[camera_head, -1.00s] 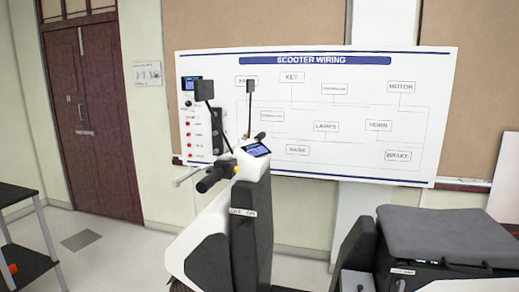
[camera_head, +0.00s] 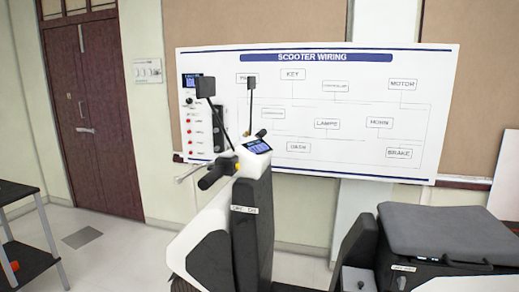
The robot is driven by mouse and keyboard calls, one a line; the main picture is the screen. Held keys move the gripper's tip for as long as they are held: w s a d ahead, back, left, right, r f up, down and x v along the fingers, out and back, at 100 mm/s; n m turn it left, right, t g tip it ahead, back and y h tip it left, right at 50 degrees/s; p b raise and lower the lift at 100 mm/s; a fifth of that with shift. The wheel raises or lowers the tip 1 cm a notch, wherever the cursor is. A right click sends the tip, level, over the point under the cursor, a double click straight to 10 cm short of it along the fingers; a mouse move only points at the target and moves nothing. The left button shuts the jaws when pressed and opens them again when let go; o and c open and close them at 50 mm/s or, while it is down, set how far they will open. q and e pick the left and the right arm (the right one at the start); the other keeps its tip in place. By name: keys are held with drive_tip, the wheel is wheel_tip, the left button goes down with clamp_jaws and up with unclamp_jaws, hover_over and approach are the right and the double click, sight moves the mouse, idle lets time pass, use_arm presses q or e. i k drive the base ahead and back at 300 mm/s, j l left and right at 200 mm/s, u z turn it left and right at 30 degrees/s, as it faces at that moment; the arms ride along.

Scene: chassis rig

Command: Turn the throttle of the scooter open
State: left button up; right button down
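The scooter (camera_head: 215,230) stands upright in the middle of the head view, with a white and black front column. Its handlebar carries a black grip (camera_head: 217,173) on the near side, with a brake lever (camera_head: 190,174) beside it. A second, smaller black grip end (camera_head: 261,134) shows at the far side. I cannot tell which grip is the throttle or how far it is turned. A small lit dash screen (camera_head: 258,146) sits between the grips. Neither of my grippers is in view.
A scooter wiring board (camera_head: 320,110) hangs on the wall behind. The grey seat (camera_head: 450,232) is at the lower right. A dark shelf (camera_head: 25,235) stands at the lower left, and a brown door (camera_head: 100,120) is behind it. Mirrors (camera_head: 205,87) rise above the handlebar. Floor left of the scooter is clear.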

sight(263, 132)
drive_tip(key=j+u, duration=0.15)
drive_tip(key=u, duration=0.45)
drive_tip(key=i+j+u, duration=0.1)
drive_tip(key=j, duration=0.2)
drive_tip(key=i+j, duration=0.1)
drive_tip(key=j, duration=0.2)
drive_tip(key=i+j+u, duration=0.15)
drive_tip(key=j, duration=0.15)
drive_tip(key=i+j+u, duration=0.3)
drive_tip(key=j, duration=0.15)
drive_tip(key=i+j+u, duration=0.65)
drive_tip(key=i, duration=0.25)
drive_tip(key=i+j+u, duration=0.25)
drive_tip(key=i, duration=0.25)
drive_tip(key=i+l+z, duration=0.1)
drive_tip(key=i+z, duration=0.55)
drive_tip(key=z, duration=0.15)
drive_tip(key=i+j+z, duration=0.1)
drive_tip(key=i+z, duration=0.3)
drive_tip(key=i+l+z, duration=0.1)
drive_tip(key=z, duration=0.35)
drive_tip(key=i+z, duration=0.6)
drive_tip(key=z, duration=0.25)
drive_tip(key=i+z, duration=0.25)
drive_tip(key=z, duration=0.15)
drive_tip(key=i+j+z, duration=0.1)
drive_tip(key=i+z, duration=0.15)
drive_tip(key=z, duration=0.2)
drive_tip(key=i+j+z, duration=0.2)
drive_tip(key=z, duration=0.2)
